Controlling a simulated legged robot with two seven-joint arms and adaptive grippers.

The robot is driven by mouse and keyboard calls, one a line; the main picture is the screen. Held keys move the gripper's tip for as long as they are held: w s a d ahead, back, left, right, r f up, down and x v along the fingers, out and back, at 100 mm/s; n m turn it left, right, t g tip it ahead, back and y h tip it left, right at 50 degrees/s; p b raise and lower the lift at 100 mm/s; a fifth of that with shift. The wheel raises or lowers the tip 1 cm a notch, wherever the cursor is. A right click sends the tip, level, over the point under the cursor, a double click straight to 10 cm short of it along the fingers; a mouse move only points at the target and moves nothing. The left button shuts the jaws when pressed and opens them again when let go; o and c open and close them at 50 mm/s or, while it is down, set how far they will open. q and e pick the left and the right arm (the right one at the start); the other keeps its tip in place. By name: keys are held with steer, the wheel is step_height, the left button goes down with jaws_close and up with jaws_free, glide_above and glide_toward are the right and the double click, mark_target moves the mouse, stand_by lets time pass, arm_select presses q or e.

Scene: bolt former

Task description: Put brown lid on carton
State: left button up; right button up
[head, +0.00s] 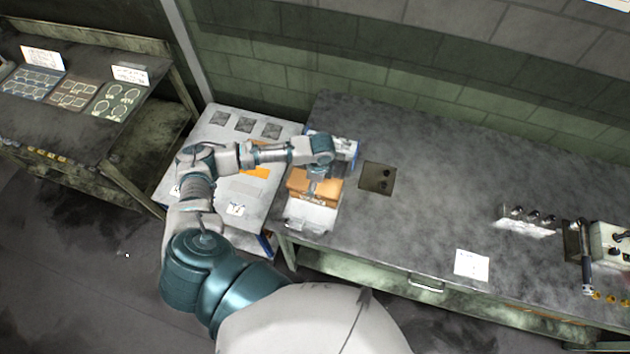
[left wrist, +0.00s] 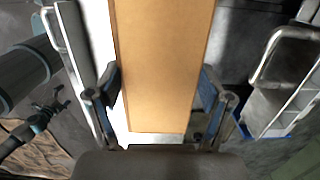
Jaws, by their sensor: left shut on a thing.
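The brown lid (head: 314,187) is at the left end of the grey workbench in the head view. It fills the middle of the left wrist view (left wrist: 164,65) as a long brown panel. My left gripper (head: 318,176) reaches down on it from above, and its fingers (left wrist: 158,100) sit on either side of the panel, shut on it. A white box-like body (head: 308,216), apparently the carton, shows just below the lid. I cannot tell whether the lid touches it, since the arm and lid hide the join. My right gripper is not in view.
A white and blue box (head: 345,148) stands just behind the lid. A dark square plate (head: 378,178) lies to its right on the workbench (head: 430,195). A white table (head: 225,150) with an orange patch stands left. The bench middle is mostly clear beyond a paper sheet (head: 471,264).

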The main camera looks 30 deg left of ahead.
arm_select(q)
steer(key=shift+a+f, duration=0.1)
steer(key=shift+f+b, duration=0.3)
steer(key=shift+f, duration=0.85)
steer(key=o, duration=0.8)
steer(key=shift+o, duration=0.2)
steer(key=r, duration=0.8)
steer(key=d+r, duration=0.1)
steer(key=r, duration=0.3)
steer(key=shift+w, duration=0.2)
steer(key=shift+s+f, duration=0.1)
steer(key=shift+f, duration=0.05)
